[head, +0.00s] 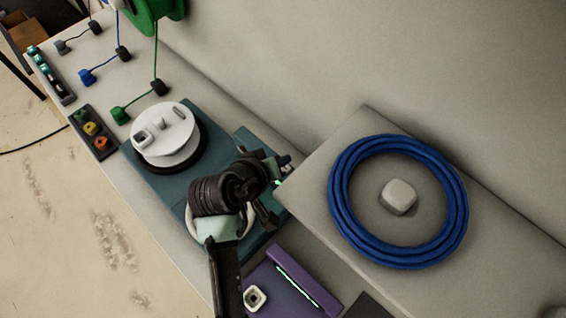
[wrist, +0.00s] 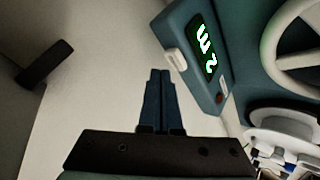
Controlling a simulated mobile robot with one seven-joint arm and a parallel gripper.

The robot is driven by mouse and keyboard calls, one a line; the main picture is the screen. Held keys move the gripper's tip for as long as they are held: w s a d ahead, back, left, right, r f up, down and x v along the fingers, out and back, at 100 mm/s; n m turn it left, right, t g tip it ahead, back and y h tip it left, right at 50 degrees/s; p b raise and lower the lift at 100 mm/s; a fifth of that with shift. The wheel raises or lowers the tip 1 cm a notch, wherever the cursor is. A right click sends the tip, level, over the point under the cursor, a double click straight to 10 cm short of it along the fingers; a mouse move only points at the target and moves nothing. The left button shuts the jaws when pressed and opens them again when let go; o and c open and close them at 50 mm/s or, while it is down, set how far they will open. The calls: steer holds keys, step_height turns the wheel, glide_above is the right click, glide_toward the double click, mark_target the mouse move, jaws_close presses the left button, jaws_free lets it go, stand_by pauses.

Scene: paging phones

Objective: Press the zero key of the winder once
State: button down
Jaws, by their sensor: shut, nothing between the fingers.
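The winder is a teal machine (head: 170,187) with a white spool (head: 172,128) on its left part and a pale wheel partly hidden behind my arm. Its counter box (wrist: 190,45) shows large in the wrist view, with a green lit display (wrist: 205,48). A pale key (wrist: 177,62) sticks out of the box's near side, and a small red-orange spot (wrist: 222,98) is at one end of its face. In the head view my wrist hides most of the box.
A raised grey shelf (head: 310,185) with a blue cable coil (head: 345,240) stands right of my gripper. A purple device (head: 290,262) lies in front. A block of coloured buttons (head: 93,131) and corded plugs (head: 120,115) are at the left.

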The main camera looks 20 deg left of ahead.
steer(key=shift+f, duration=0.4)
steer(key=shift+f+b, duration=0.3)
steer(key=shift+f, duration=0.2)
stand_by(0.8)
steer(key=shift+r, duration=0.15)
steer(key=shift+r+p, duration=0.75)
steer(key=shift+p, duration=0.25)
step_height(320, 180, up, 5)
steer(key=p, duration=0.5)
stand_by(0.5)
